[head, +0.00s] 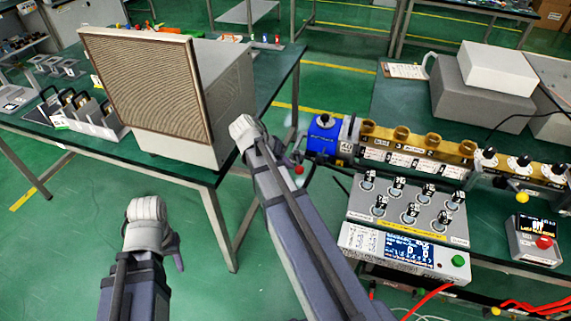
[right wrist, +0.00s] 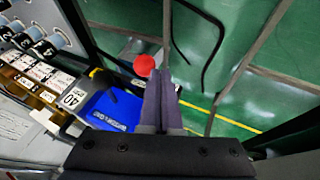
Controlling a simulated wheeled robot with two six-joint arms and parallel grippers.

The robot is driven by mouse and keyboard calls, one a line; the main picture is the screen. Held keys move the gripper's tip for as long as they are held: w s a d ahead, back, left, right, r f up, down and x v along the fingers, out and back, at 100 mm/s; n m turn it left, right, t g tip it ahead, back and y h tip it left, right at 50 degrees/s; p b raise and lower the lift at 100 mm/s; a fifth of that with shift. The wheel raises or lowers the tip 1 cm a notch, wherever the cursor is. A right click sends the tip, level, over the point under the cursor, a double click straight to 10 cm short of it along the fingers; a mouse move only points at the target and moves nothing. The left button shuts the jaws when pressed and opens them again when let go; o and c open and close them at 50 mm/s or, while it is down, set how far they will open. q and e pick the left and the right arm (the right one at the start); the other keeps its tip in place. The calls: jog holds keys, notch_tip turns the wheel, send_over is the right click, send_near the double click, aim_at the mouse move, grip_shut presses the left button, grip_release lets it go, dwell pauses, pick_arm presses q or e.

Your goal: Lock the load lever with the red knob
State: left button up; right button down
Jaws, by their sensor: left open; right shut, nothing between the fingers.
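The load lever's round red knob (right wrist: 144,66) shows in the right wrist view, just left of my right gripper's fingertips (right wrist: 161,75). The fingers are shut together and empty; whether they touch the knob I cannot tell. In the head view the knob (head: 299,170) is a small red ball in front of the blue unit (head: 325,134), just right of my right arm. The blue unit also shows in the right wrist view (right wrist: 112,108). The lever's rod is mostly hidden. My left gripper (head: 174,250) is low at the left, away from the bench, with its fingers partly hidden.
A grey box with a brown mesh front (head: 140,85) stands on the left table. Right of the blue unit are a row of brass fittings (head: 402,134), a panel of black knobs (head: 408,206), a display unit (head: 400,250) and a red-button box (head: 535,240). Green floor lies between the tables.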

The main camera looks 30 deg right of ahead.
jog(key=shift+s+d, duration=0.6)
jog(key=shift+s, duration=0.1)
pick_arm(q)
jog(key=shift+a+f, duration=0.15)
pick_arm(e)
jog(key=shift+s, duration=0.1)
